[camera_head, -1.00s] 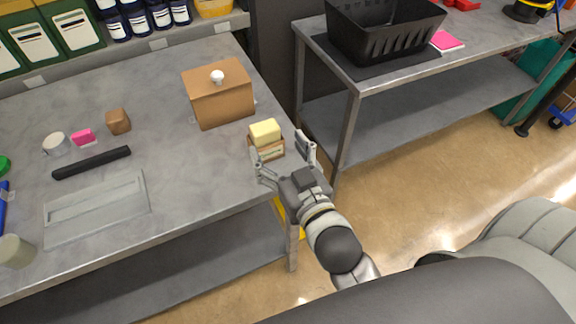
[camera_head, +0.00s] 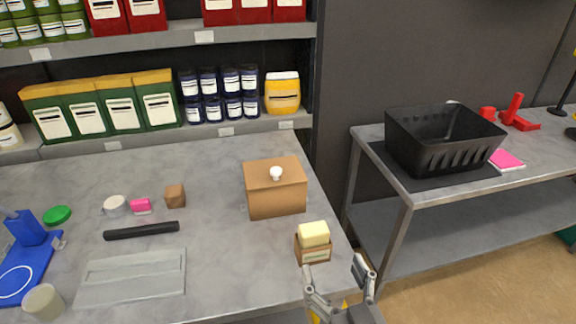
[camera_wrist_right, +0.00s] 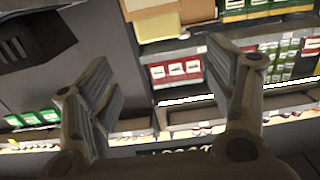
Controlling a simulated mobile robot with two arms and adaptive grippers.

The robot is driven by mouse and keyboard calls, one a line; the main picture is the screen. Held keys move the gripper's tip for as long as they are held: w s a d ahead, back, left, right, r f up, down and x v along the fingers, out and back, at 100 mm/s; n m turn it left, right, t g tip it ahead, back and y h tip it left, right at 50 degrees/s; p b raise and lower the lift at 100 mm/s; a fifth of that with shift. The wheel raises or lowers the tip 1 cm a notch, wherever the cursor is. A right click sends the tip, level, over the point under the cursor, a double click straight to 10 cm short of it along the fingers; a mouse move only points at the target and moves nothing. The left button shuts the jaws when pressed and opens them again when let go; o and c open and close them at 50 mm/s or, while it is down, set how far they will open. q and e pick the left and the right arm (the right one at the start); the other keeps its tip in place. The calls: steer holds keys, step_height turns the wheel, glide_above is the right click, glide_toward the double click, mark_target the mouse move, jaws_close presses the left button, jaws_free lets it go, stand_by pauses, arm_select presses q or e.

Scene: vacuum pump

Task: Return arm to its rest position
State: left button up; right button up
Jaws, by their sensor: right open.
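My right gripper (camera_head: 337,278) is at the bottom of the head view, by the front right corner of the left table. Its two fingers are spread with nothing between them. In the right wrist view the gripper (camera_wrist_right: 165,90) is also open and empty. A pale yellow block (camera_head: 314,233) sits on a small brown box (camera_head: 313,254) at the table's corner, just beyond the fingertips and apart from them in the picture. My left gripper is not in view.
A brown box with a white knob (camera_head: 275,192) stands behind the block. A black basket (camera_head: 442,152) stands on the right table (camera_head: 400,185). A gap separates the two tables. Shelves with containers (camera_head: 160,50) line the back. Small parts and a grey tray (camera_head: 133,278) lie at left.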

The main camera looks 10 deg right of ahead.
steer(key=s+d+f+g+h, duration=0.1)
steer(key=d+f+g, duration=0.15)
steer(key=f, duration=0.35)
steer(key=s+d+f+g, duration=0.1)
steer(key=s+f+g, duration=0.1)
steer(key=f+g, duration=0.25)
steer(key=s+d+f+n+g, duration=0.2)
steer(key=s+f+g, duration=0.55)
steer(key=s, duration=0.25)
step_height(320, 180, down, 29)
steer(key=s, duration=0.2)
steer(key=s+d+f+g, duration=0.2)
steer(key=s+f, duration=1.2)
steer(key=s, duration=0.2)
steer(key=shift+d+f, duration=0.2)
steer(key=shift+d, duration=0.15)
steer(key=shift+s, duration=0.1)
